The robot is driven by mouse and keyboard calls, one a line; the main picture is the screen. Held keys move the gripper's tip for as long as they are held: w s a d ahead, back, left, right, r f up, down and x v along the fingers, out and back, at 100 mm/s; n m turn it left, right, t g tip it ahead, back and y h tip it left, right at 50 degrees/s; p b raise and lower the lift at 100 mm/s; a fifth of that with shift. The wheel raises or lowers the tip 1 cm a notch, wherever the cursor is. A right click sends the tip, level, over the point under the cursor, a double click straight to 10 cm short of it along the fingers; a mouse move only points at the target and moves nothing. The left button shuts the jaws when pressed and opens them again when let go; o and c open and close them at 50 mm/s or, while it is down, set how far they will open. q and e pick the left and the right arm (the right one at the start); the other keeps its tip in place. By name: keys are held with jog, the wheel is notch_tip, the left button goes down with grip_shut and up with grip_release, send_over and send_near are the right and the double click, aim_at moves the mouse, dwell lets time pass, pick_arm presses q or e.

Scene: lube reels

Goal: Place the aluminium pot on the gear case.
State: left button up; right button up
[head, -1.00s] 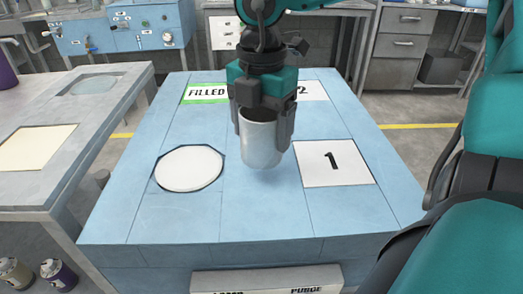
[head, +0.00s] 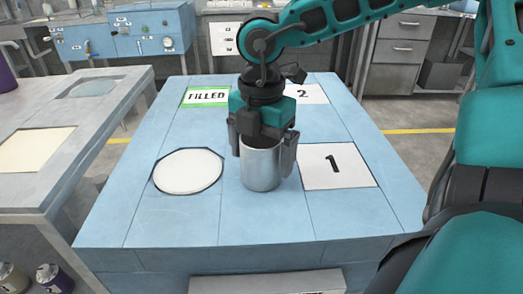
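The aluminium pot (head: 261,170) is a plain grey metal cylinder. It stands upright on the light blue top (head: 165,228) of the large block in the middle, between a white round pad and the square marked 1. No label names the gear case; this blue block may be it. My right gripper (head: 262,160) points down over the pot with one finger at each side of its upper part. The fingers look spread, with a small gap at the pot's right side. The gripper hides part of the pot's rim. My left gripper is out of view.
The white round pad (head: 188,171) lies left of the pot, and the square marked 1 (head: 339,165) lies right. A grey table (head: 80,150) stands left. The block's front strip is clear.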

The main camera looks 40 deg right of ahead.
jog(key=shift+o, duration=0.2)
jog(key=shift+r, duration=0.2)
jog(key=shift+r+p, duration=0.35)
notch_tip(320, 180, up, 11)
jog(key=p, duration=0.2)
dwell(0.3)
